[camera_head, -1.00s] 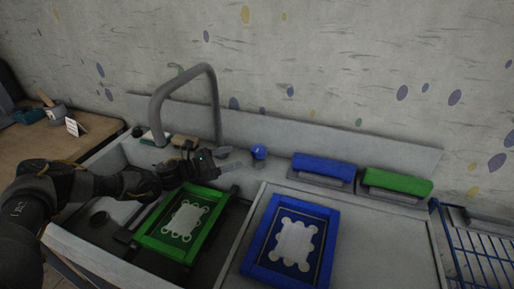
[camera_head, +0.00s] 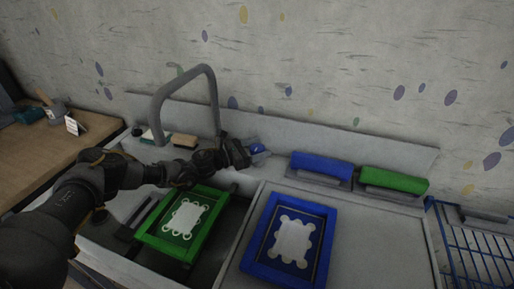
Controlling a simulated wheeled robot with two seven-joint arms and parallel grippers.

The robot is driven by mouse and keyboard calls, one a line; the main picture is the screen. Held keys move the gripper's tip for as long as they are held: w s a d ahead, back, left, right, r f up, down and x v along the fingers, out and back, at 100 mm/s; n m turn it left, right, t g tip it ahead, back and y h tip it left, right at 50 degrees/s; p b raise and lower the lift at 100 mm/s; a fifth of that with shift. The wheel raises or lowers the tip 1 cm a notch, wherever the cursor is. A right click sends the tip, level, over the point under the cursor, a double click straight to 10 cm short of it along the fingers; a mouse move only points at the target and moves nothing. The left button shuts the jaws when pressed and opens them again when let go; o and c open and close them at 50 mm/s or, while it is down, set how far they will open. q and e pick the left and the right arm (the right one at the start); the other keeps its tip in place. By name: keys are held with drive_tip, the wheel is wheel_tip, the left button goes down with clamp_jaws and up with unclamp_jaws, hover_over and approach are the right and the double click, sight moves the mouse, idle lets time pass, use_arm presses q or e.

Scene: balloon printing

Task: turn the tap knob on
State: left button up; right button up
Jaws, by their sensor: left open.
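The tap (camera_head: 214,95) is a grey bent pipe that rises behind the sink. The blue tap knob (camera_head: 257,149) is at the back edge, right of the pipe's foot. My left gripper (camera_head: 254,155) is open, with its fingers at the knob. The fingers partly hide the knob, and I cannot tell whether they touch it. My right gripper is not in view.
A green-framed screen (camera_head: 152,232) lies in the sink below my left arm. A blue-framed screen (camera_head: 254,262) lies on the counter to the right. Blue (camera_head: 322,165) and green (camera_head: 394,180) squeegees lie along the back. A blue wire rack (camera_head: 470,250) is at far right.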

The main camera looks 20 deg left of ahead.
use_arm(q)
drive_tip(key=c, duration=1)
drive_tip(key=shift+o, duration=0.2)
drive_tip(key=shift+s+r+n+t+y+p, duration=0.1)
drive_tip(key=shift+r+n+t+y+p, duration=0.1)
drive_tip(key=shift+n+t+y+p, duration=0.65)
drive_tip(key=n+t+y+p, duration=0.2)
drive_tip(key=y+p, duration=0.1)
drive_tip(key=p, duration=0.1)
drive_tip(key=shift+n+t+y, duration=0.25)
drive_tip(key=shift+n+y, duration=0.1)
drive_tip(key=n+t+y+p, duration=0.1)
drive_tip(key=y, duration=0.1)
drive_tip(key=n+y+p, duration=0.1)
drive_tip(key=n+y, duration=0.1)
drive_tip(key=y, duration=0.1)
drive_tip(key=shift+f+t, duration=0.15)
drive_tip(key=shift+t, duration=0.25)
drive_tip(key=shift+n+y+p, duration=0.8)
drive_tip(key=shift+n+y, duration=0.7)
drive_tip(key=shift+y, duration=0.6)
